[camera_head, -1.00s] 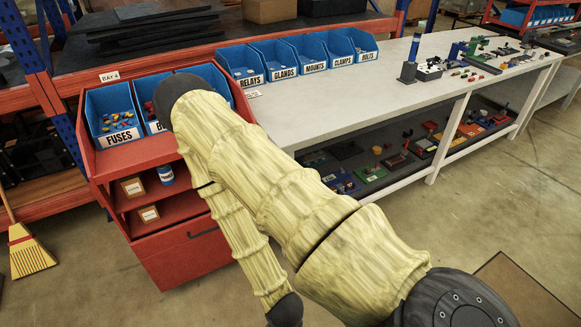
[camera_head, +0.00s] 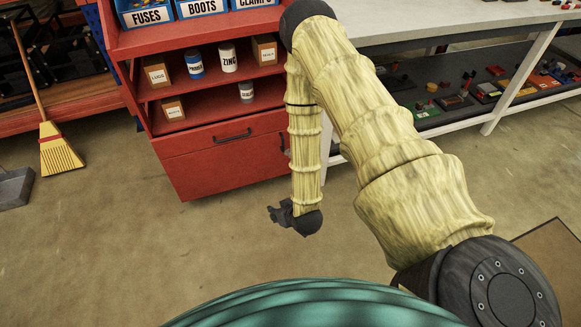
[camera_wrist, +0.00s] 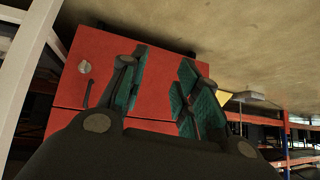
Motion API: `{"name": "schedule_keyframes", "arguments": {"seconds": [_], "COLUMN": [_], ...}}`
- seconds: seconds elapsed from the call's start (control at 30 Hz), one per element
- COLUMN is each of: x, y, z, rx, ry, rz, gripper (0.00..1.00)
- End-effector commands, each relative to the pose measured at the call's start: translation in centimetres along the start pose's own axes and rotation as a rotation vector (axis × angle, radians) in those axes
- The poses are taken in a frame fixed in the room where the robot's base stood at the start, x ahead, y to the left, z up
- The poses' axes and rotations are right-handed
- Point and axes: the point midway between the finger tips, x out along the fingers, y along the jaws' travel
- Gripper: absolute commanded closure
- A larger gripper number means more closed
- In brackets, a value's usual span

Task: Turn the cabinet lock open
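The red cabinet (camera_head: 225,172) stands behind my gripper in the head view. Its lower red door also fills the middle of the wrist view (camera_wrist: 155,85), where it appears upside down. A small round grey lock knob (camera_wrist: 85,67) sits near the door's left edge in the wrist view, beside a dark bar handle (camera_wrist: 88,94). In the head view my arm seems to hide the knob. My gripper (camera_head: 274,212) hangs low in front of the cabinet. In the wrist view its two teal-padded fingers (camera_wrist: 159,88) are spread and empty, apart from the knob, which lies to their left.
A drawer handle (camera_head: 232,136) is above the door. Shelves hold cans and boxes (camera_head: 228,58). A white workbench (camera_head: 430,22) stands to the right, its leg (camera_head: 520,80) beyond the arm. A broom (camera_head: 58,150) and dustpan (camera_head: 14,188) are left. The floor before the cabinet is clear.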

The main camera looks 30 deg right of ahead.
Motion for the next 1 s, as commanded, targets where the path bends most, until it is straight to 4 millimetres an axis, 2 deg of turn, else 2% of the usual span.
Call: {"name": "schedule_keyframes", "arguments": {"seconds": [0.03, 0.1, 0.5, 0.8, 1.0], "x": [2.4, 4.3, 13.2, 17.8, 19.2], "y": [0.9, 1.9, 8.7, 14.7, 17.9], "z": [0.5, -0.2, -3.5, -5.3, -6.2], "rx": [0.005, 0.006, 0.009, 0.000, -0.010], "ry": [0.041, 0.098, 0.421, 0.658, 0.776], "rz": [0.006, 0.011, 0.065, 0.130, 0.167], "gripper": [0.68, 0.68, 0.68, 0.68, 0.68]}}
